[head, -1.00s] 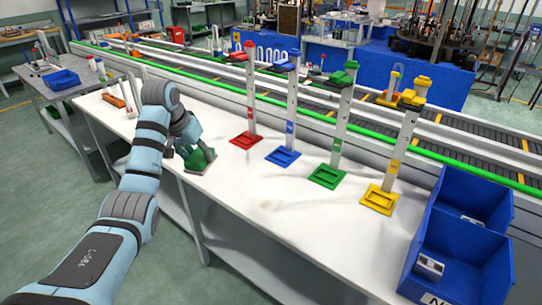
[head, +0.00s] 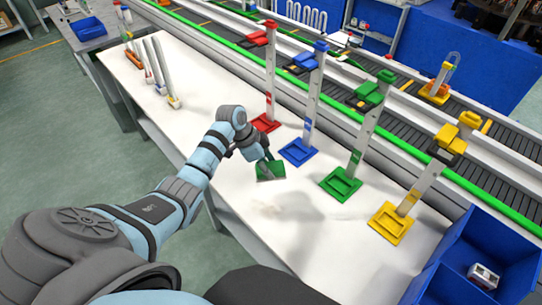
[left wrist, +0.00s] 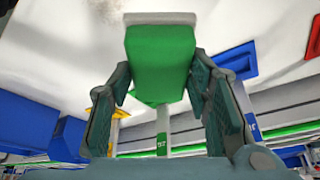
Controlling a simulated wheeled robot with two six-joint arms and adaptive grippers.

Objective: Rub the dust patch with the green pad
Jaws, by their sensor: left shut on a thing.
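The green pad (head: 271,171) is a green block with a pale edge, held over the white table in front of the red and blue stands. My left gripper (head: 264,157) is shut on it. In the left wrist view the pad (left wrist: 160,60) sits between both fingers, its pale edge at the far end. A faint brownish dust patch (head: 268,211) lies on the table just nearer than the pad. It also shows as a speckled smudge (left wrist: 106,9) at the top of the left wrist view. I cannot tell whether the pad touches the table. My right gripper is out of view.
Red (head: 268,80), blue (head: 314,95), green (head: 366,130) and yellow (head: 425,175) stands line the table's far side. Blue bins (head: 455,285) are at the right. A conveyor (head: 400,95) runs behind. The table around the patch is clear.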

